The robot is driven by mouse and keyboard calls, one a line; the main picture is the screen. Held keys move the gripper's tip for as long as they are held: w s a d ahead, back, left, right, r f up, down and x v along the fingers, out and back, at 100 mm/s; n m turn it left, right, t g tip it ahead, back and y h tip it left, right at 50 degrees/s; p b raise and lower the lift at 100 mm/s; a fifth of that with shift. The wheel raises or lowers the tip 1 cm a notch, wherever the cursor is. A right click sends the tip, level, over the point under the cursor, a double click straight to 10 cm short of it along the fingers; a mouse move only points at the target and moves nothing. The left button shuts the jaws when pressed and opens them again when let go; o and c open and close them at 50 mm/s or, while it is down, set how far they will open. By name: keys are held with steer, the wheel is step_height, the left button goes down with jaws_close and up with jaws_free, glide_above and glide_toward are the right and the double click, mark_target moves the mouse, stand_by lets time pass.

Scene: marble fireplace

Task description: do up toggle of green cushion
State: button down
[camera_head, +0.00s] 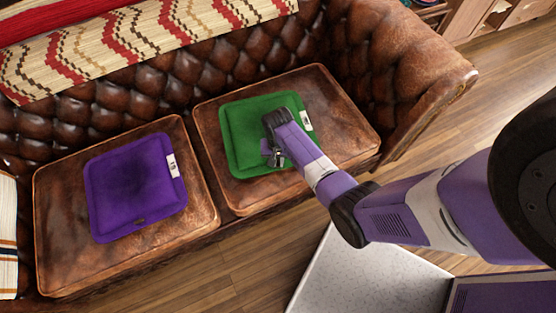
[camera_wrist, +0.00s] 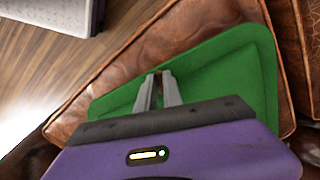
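The green cushion (camera_head: 240,127) lies flat on the right leather seat, with a white tag (camera_head: 306,121) near its right edge. It also fills the middle of the wrist view (camera_wrist: 225,75). My gripper (camera_head: 277,160) is over the cushion's front part, and my wrist covers some of it. In the wrist view, my gripper's two grey fingers (camera_wrist: 160,77) reach the cushion's edge, close together. A narrow brownish-dark strip shows between them. I cannot tell whether it is the toggle or the fingers' inner faces. The toggle is not clearly seen elsewhere.
A purple cushion (camera_head: 130,190) with a white tag and a small brown toggle (camera_head: 139,221) lies on the left seat. The tufted leather sofa back (camera_head: 200,75) and right armrest (camera_head: 425,75) bound the seats. Wooden floor (camera_head: 250,260) is in front.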

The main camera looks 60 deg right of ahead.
mark_target(278, 163)
steer(key=shift+r, duration=0.1)
steer(key=shift+r+n+p, duration=0.1)
steer(key=shift+n+p, duration=0.5)
steer(key=shift+n, duration=0.2)
steer(key=shift+d+n, duration=0.1)
steer(key=shift+n, duration=0.8)
steer(key=c, duration=1.5)
jaws_free()
step_height(278, 163, up, 8)
steer(key=shift+f+p, duration=0.25)
steer(key=shift+p, duration=0.65)
